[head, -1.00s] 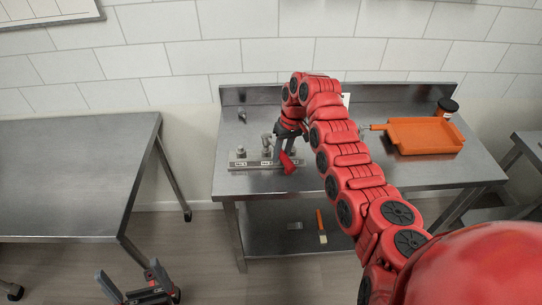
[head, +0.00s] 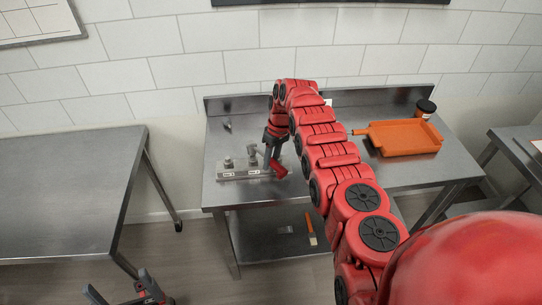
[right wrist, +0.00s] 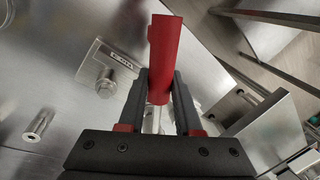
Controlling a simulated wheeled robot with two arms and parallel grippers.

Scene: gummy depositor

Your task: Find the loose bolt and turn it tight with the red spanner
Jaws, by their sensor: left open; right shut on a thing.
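My right gripper (head: 272,148) is shut on the red spanner (head: 279,168), over the right end of the bolt plate (head: 235,177). A bolt head (right wrist: 106,84) shows beside a label in the right wrist view. Which bolt is loose I cannot tell. My left gripper (head: 130,292) is open and empty, low at the left.
The steel table (head: 310,195) also bears an orange tray (head: 405,138) and a dark-lidded jar (head: 426,108) at the right. A small metal piece (head: 227,126) lies behind the plate. A brush (head: 310,228) lies on the lower shelf. An empty table (head: 65,190) stands left.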

